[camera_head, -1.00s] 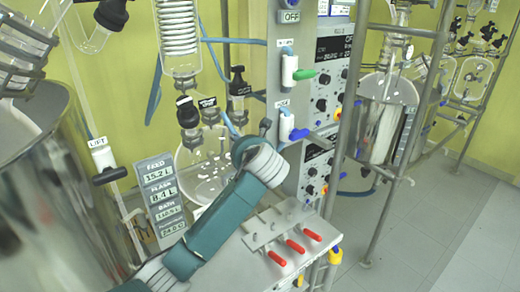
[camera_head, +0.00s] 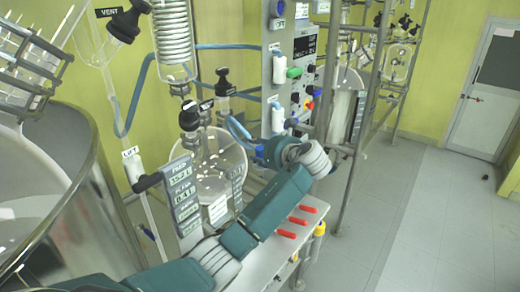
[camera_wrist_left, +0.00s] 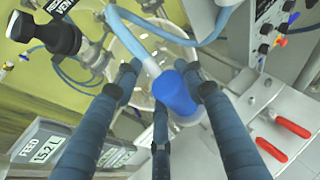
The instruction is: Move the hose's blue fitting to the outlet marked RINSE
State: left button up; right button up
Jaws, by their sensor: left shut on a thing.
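My left gripper (camera_wrist_left: 164,82) is shut on the hose's blue fitting (camera_wrist_left: 176,92), with its dark fingers around it. The light blue hose (camera_wrist_left: 132,42) runs from the fitting up and to the left. In the head view, my left gripper (camera_head: 264,152) is at the end of the teal arm, in front of the round flask, and its fingers are mostly hidden. My right gripper is not in view.
A bench with red-handled valves (camera_head: 309,209) lies below my left arm. The round glass flask (camera_head: 232,165) and a readout panel (camera_head: 183,190) stand to the left. A large steel vessel (camera_head: 95,215) is at far left. Open floor (camera_head: 390,225) lies right.

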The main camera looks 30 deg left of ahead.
pick_arm(q)
jog(key=shift+w+r, duration=0.2)
jog(key=shift+w, duration=0.05)
jog(key=shift+r, duration=0.2)
jog(key=shift+s+r, duration=0.15)
jog(key=shift+r, duration=0.65)
jog(key=shift+r+p, duration=0.2)
jog(key=shift+p, duration=0.25)
jog(key=shift+r+p, duration=0.4)
jog(key=shift+p, duration=0.2)
jog(key=shift+r, duration=0.1)
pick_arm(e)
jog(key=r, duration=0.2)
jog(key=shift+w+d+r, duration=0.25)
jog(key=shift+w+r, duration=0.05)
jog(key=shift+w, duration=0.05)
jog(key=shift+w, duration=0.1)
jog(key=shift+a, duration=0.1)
